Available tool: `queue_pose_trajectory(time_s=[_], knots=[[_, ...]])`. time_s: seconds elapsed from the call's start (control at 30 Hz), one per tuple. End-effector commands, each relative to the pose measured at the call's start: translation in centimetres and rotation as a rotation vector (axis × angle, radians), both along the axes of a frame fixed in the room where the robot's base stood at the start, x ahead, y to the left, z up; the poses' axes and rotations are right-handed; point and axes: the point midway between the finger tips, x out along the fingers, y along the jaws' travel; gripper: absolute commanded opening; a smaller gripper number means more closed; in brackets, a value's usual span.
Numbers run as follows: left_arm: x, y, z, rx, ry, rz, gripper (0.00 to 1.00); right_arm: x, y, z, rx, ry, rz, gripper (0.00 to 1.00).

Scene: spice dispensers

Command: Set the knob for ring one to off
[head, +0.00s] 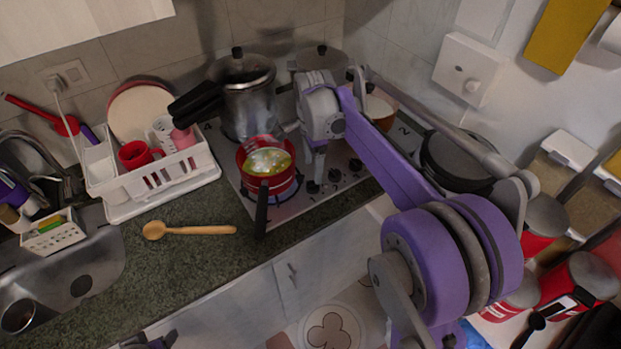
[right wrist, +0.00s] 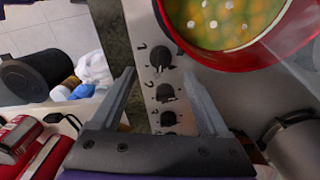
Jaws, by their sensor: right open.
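The stove's black knobs sit in a row along its front strip, right of the red pot (head: 267,166). In the head view the nearest knob (head: 313,187) shows below my right gripper (head: 316,160). In the right wrist view the open, empty fingers of my right gripper (right wrist: 160,74) point at the knob row. The topmost knob (right wrist: 160,57) lies just past the fingertips, between them; a second knob (right wrist: 165,93) lies between the fingers. Small marks beside the knobs are too blurred to read surely. A dark part at the bottom edge, likely my left gripper (head: 150,342), is cut off.
The red pot of soup, with its dark handle (head: 261,208) over the counter, stands close to the knobs. A pressure cooker (head: 246,95) stands behind it, a dark pan (head: 455,160) at the right. A wooden spoon (head: 190,230) lies on the counter.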

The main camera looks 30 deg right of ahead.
Motion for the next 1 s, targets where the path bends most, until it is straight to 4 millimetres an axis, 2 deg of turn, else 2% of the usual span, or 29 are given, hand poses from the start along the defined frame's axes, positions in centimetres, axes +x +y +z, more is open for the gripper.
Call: queue_pose_trajectory(time_s=[0.1, 0.3, 0.47, 0.7, 0.77, 1.0], knots=[[-0.1, 0.0, -0.2, 0.000, 0.002, 0.000, 0.60, 0.0, 0.0, -2.4, 0.001, 0.000, 0.000, 0.78], [-0.1, 0.0, -0.4, 0.000, 0.003, 0.000, 0.60, 0.0, 0.0, -5.1, 0.001, 0.000, 0.001, 0.78], [-0.1, 0.0, -0.4, 0.000, 0.003, 0.000, 0.60, 0.0, 0.0, -5.9, 0.001, 0.000, 0.001, 0.78], [-0.1, 0.0, -0.4, 0.000, 0.003, 0.000, 0.60, 0.0, 0.0, -6.0, 0.001, 0.000, 0.001, 0.78], [-0.1, 0.0, -0.4, 0.000, 0.003, 0.000, 0.60, 0.0, 0.0, -6.0, 0.001, 0.000, 0.001, 0.71], [-0.1, 0.0, -0.4, 0.000, 0.003, 0.000, 0.60, 0.0, 0.0, -6.0, 0.001, 0.000, 0.000, 0.28]])
